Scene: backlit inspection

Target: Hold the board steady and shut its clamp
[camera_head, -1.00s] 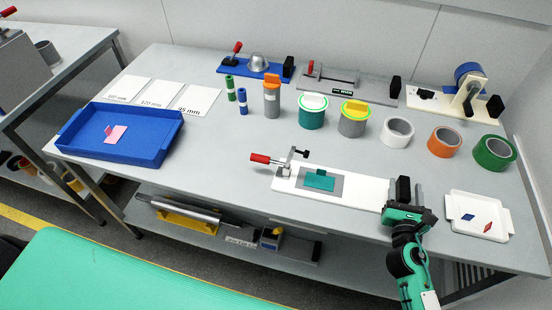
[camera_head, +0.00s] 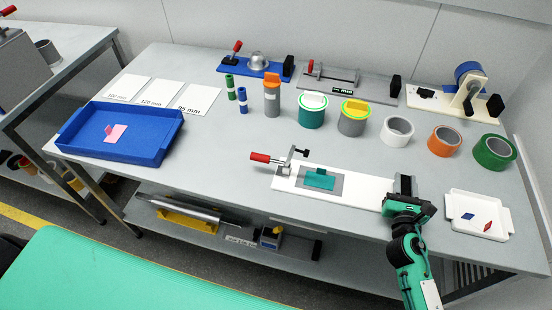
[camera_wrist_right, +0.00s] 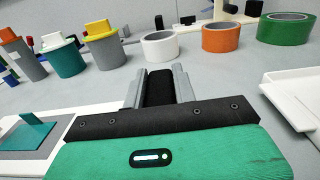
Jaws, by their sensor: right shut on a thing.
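The white board (camera_head: 355,190) lies flat near the table's front edge. It carries a grey pad (camera_head: 335,190) with a teal piece (camera_head: 320,179) on it. A clamp stands at the board's left end, with its red handle (camera_head: 260,158) pointing left and its metal arm (camera_head: 292,156) raised clear of the teal piece. My right gripper (camera_head: 404,192) is at the board's right end, shut on the black block (camera_wrist_right: 160,88). In the right wrist view its two grey fingers stand either side of this block. My left gripper is not in view.
A white tray (camera_head: 453,202) with blue and red pieces sits just right of my right gripper. Tape rolls, including a white one (camera_head: 397,132), and lidded containers stand behind the board. A blue tray (camera_head: 75,145) is at the left. The table between it and the board is clear.

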